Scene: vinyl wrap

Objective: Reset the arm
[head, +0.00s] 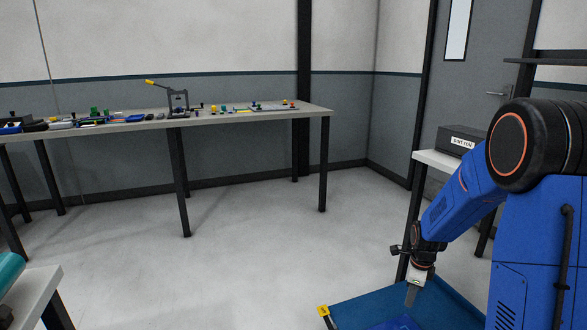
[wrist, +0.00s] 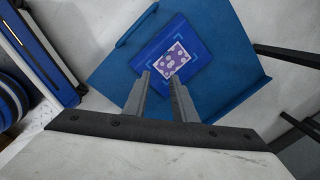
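My gripper (head: 412,293) hangs pointing down at the lower right of the head view, over my blue deck. In the wrist view its two grey fingers (wrist: 160,82) stand apart with a gap between them, and nothing shows between the fingertips. Beyond the fingertips a purple card with pale spots (wrist: 174,59) lies on a blue pad (wrist: 150,58) with light corner marks. The card is apart from the fingers. My blue arm comes down from the right side of the head view.
A long table (head: 225,119) with a yellow-handled press (head: 178,102) and several small items stands at the back left. A side table (head: 440,160) with a dark labelled box (head: 461,140) stands behind my arm. A teal roll (head: 10,270) shows at lower left. The middle floor is clear.

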